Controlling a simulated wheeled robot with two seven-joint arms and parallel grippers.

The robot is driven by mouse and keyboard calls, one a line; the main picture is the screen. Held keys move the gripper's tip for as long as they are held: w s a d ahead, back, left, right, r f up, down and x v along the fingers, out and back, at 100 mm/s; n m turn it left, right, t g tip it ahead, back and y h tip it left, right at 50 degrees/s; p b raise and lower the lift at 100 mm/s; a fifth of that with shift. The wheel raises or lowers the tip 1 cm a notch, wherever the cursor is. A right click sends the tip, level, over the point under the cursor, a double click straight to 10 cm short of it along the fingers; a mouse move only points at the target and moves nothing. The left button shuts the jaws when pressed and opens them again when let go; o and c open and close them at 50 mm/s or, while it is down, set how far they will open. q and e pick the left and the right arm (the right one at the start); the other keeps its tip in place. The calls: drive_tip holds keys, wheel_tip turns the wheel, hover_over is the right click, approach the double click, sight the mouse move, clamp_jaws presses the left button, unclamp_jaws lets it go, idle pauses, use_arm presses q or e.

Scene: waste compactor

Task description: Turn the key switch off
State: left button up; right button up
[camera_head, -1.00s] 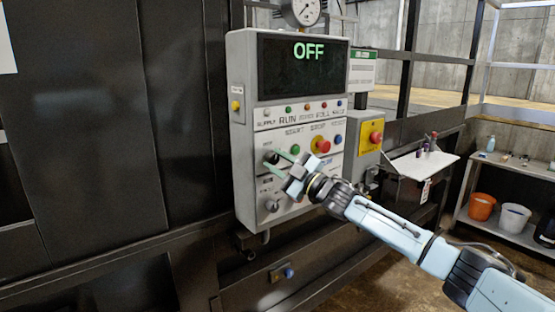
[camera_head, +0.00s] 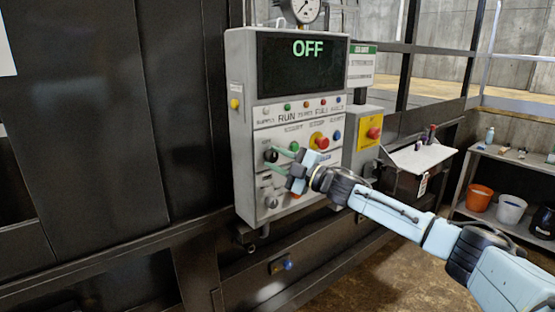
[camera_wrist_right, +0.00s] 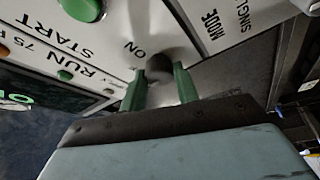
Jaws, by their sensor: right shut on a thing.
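The grey control panel (camera_head: 242,190) stands at the centre of the head view, its dark display (camera_head: 303,67) reading OFF in green. The key switch, a dark round knob (camera_head: 270,156), is at the panel's left in the middle row. It shows in the right wrist view (camera_wrist_right: 160,66) as a blurred dark knob beside the word ON. My right gripper (camera_head: 273,160) has its green fingers on either side of the knob and is shut on it; its fingertips also show in the right wrist view (camera_wrist_right: 160,76). The knob's exact angle is unclear. My left gripper is not in view.
A red emergency button (camera_head: 321,142) and a green button (camera_head: 294,146) sit close to the gripper. A second knob (camera_head: 271,201) is below. A yellow box with a red button (camera_head: 373,133) stands right. Buckets (camera_head: 480,197) sit on a shelf at far right.

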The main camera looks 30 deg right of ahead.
drive_tip(key=o, duration=1)
drive_tip(key=shift+c, duration=0.2)
drive_tip(key=b+v, duration=0.5)
drive_tip(key=v, duration=0.8)
drive_tip(key=shift+s, duration=0.15)
